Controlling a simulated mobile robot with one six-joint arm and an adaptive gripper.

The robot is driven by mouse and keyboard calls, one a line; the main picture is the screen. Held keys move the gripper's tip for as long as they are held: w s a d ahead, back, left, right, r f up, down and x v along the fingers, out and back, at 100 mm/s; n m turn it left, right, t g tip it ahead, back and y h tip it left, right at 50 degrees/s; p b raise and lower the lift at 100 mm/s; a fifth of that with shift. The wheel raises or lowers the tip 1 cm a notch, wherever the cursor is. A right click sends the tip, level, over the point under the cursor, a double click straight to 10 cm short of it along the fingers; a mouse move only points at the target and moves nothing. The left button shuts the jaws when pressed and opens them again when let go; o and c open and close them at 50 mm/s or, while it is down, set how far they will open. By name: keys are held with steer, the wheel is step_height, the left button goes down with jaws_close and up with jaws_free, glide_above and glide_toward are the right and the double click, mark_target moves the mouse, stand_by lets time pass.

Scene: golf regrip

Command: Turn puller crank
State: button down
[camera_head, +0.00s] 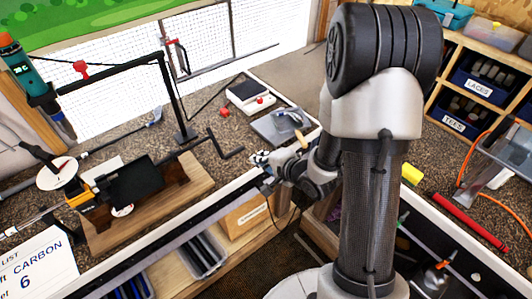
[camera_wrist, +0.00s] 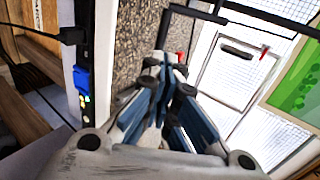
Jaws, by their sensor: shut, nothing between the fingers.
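The puller (camera_head: 130,184) is a dark block on a wooden base on the bench at left in the head view. Its black crank (camera_head: 222,146) is a bent rod sticking out to the right over the bench. My gripper (camera_head: 262,160) is at the bench's front edge, right of the crank and apart from it. In the wrist view my gripper (camera_wrist: 171,62) has its blue-grey fingers together and empty. A black bent bar (camera_wrist: 196,13) shows beyond the fingertips; I cannot tell whether it is the crank.
A black post stand (camera_head: 176,100) rises behind the crank. A white scale (camera_head: 250,92) and a grey tray (camera_head: 285,126) sit behind my gripper. Small red pieces (camera_head: 224,112) lie nearby. A wooden shelf with bins (camera_head: 478,87) stands at right.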

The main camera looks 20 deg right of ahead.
mark_target(240, 151)
steer(key=b+x, duration=0.2)
steer(key=x, duration=0.9)
